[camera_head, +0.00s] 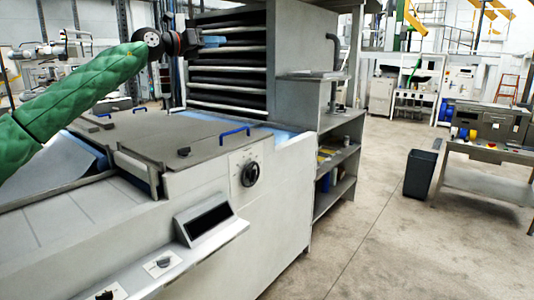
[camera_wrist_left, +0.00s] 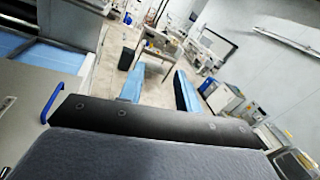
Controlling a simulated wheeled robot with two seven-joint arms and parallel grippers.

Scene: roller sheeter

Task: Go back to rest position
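My left arm, in a green sleeve, reaches in from the left in the head view. My left gripper (camera_head: 213,41), with blue fingers, is raised in front of the dark shelf rack. In the left wrist view the two blue fingers of the left gripper (camera_wrist_left: 160,72) stand apart, with only distant floor and furniture showing between them. It is open and empty. My right arm and gripper are in neither view.
The roller sheeter (camera_head: 210,184) stands below the left arm, with a blue handle (camera_head: 235,131) and a dial. The rack (camera_head: 226,85) stands behind it. A dark bin (camera_head: 420,174) and a workbench (camera_head: 486,157) stand at right. The floor between is clear.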

